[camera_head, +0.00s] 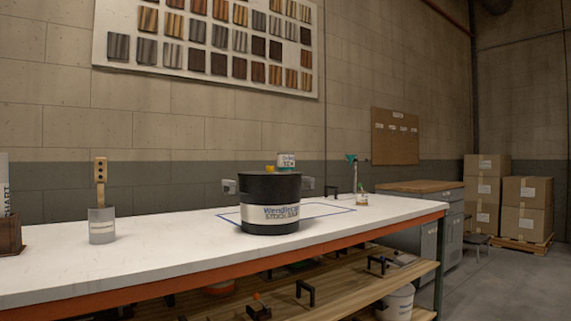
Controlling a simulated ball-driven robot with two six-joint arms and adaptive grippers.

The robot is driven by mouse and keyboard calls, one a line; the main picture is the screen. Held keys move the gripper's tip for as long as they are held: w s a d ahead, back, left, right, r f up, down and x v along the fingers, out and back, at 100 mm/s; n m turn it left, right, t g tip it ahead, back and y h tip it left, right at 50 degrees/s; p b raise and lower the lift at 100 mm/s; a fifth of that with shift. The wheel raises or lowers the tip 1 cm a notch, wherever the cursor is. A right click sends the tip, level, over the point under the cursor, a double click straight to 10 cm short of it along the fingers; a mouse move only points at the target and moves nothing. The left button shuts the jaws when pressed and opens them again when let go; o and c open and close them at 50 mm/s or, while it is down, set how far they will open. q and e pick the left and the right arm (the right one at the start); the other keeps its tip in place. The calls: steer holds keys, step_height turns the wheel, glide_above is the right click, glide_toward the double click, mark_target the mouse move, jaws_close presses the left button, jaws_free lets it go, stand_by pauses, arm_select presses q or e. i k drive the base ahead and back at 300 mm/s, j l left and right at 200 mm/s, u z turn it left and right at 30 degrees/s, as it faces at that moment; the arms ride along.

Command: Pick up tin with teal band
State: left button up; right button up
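A small tin (286,160) with a white label and a teal-looking band shows just above the rim of a black bucket (269,188). The bucket has a white label band and stands on the white worktop. The bucket hides the tin's lower part, so I cannot tell whether the tin stands in it, on it or behind it. A small yellow-orange item (270,168) shows just left of the tin. Neither of my grippers is in view.
The white worktop (150,245) has a blue outlined rectangle around the bucket. Between cup and bucket the top is clear. A wooden shelf lies below.

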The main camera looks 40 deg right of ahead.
mark_target(286, 161)
steer(key=i+l, duration=0.25)
steer(key=i, duration=0.15)
steer(key=i+l, duration=0.25)
steer(key=i, duration=0.2)
steer(key=i+l+z, duration=0.1)
steer(key=i+l, duration=0.15)
steer(key=i, duration=0.15)
